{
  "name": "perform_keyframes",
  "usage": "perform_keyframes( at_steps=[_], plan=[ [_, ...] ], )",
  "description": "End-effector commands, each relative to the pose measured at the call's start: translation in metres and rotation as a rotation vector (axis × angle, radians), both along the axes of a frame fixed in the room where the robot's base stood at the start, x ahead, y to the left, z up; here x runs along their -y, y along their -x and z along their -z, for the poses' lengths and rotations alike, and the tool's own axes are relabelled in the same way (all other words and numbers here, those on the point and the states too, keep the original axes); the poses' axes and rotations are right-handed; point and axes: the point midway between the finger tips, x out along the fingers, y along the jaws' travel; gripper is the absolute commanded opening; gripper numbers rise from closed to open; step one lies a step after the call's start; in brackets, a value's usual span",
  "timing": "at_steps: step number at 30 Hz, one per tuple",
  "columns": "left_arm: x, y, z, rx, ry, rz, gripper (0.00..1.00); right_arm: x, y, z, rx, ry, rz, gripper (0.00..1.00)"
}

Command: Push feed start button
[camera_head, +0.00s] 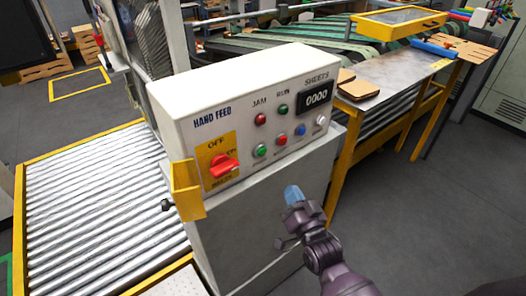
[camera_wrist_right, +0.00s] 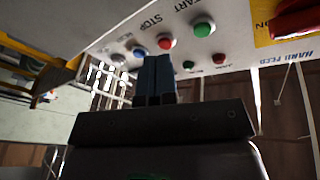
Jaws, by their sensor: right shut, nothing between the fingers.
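The white feed control box (camera_head: 237,88) is marked HAND FEED and faces me. Its green button (camera_head: 261,151), labelled START in the right wrist view (camera_wrist_right: 203,29), is leftmost in the lower button row in the head view. A red STOP button (camera_head: 281,139) sits beside it, then a blue button (camera_head: 301,130) and a white one (camera_head: 321,120). My right gripper (camera_head: 293,193) is shut and empty. In the head view it appears below the button row, in front of the cabinet. In the right wrist view its blue fingertips (camera_wrist_right: 154,60) appear near the red and blue buttons; contact is not evident. My left gripper is not in view.
A red rotary switch (camera_head: 224,166) on a yellow plate and a yellow bracket (camera_head: 187,188) are at the box's left. A roller conveyor (camera_head: 85,215) lies further left. A metal side table (camera_head: 385,75) stands to the right. Floor in front right is clear.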

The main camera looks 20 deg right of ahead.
Motion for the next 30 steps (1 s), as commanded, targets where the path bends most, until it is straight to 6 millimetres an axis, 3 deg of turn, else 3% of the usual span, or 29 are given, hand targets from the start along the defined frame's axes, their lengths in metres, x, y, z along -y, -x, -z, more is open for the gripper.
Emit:
perform_keyframes(
  at_steps=[6,15,30],
  plan=[
    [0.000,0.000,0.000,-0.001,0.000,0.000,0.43,-0.008,-0.005,-0.037,0.230,-0.359,-0.075,0.00],
    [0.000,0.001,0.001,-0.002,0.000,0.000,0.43,0.000,0.016,-0.060,0.444,-0.729,-0.221,0.00],
    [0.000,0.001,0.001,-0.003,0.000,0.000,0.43,0.002,0.021,-0.066,0.477,-0.836,-0.281,0.00]
  ],
)
